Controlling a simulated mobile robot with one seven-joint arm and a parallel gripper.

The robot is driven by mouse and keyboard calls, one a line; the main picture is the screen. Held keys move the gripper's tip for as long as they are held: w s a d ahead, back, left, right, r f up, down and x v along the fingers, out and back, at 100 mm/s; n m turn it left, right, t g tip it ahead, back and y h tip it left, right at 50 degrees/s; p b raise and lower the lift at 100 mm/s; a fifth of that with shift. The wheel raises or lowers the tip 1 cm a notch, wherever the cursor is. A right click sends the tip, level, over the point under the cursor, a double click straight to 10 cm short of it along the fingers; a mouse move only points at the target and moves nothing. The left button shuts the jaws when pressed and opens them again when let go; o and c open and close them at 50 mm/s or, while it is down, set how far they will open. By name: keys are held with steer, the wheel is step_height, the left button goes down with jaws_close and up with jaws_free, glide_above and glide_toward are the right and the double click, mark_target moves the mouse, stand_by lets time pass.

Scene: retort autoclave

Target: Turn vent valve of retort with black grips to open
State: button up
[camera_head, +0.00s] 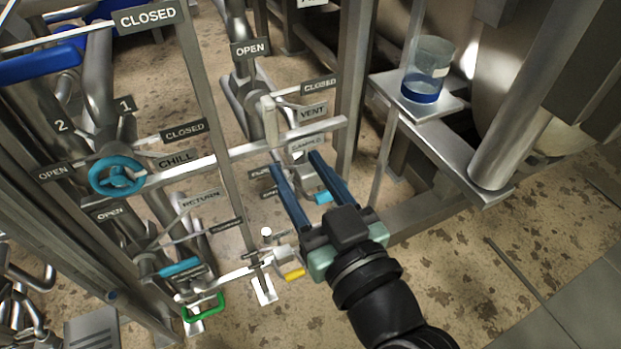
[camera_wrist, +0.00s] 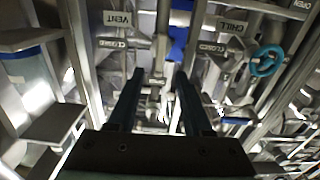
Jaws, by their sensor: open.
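The VENT sign (camera_head: 313,112) hangs on the pipe frame in the head view, with a CLOSED plate (camera_head: 318,87) above it and an OPEN plate (camera_head: 250,48) further up. A pale lever-like part (camera_head: 269,120) stands just left of the sign; I cannot tell surely that it is the vent valve's handle. My gripper (camera_head: 294,162) is open and empty, its two long fingers pointing toward the frame below the VENT sign. In the wrist view the VENT sign (camera_wrist: 117,18) shows beyond the fingertips (camera_wrist: 158,74), up and left. I cannot make out black grips.
A teal handwheel (camera_head: 117,176) sits by the CHILL sign (camera_head: 175,161) at left. A teal (camera_head: 181,267), a green (camera_head: 204,308) and a yellow handle (camera_head: 294,274) are lower down. A beaker (camera_head: 428,70) stands on a metal shelf (camera_head: 452,108) at right. Pipes and bars crowd the fingers.

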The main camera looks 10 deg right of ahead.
steer(key=shift+v, duration=1.2)
steer(key=w+a+r+m+t+h+p, duration=0.1)
steer(key=w+r+t+p, duration=0.15)
steer(key=r, duration=0.95)
steer(key=w+a+r+t+h+p, duration=0.1)
steer(key=w+r+t, duration=0.15)
steer(key=r, duration=0.95)
steer(key=s+a+r+m+t+h+p, duration=0.1)
steer(key=s+r+t+h, duration=0.2)
steer(key=r, duration=0.6)
steer(key=s+a+r+m+t+h+p, duration=0.15)
steer(key=s+r, duration=0.25)
steer(key=r, duration=0.4)
step_height(320, 180, up, 37)
steer(key=p, duration=3.7)
steer(key=shift+d+t+y, duration=0.3)
steer(key=shift+t+y, duration=0.05)
steer(key=shift+y, duration=0.1)
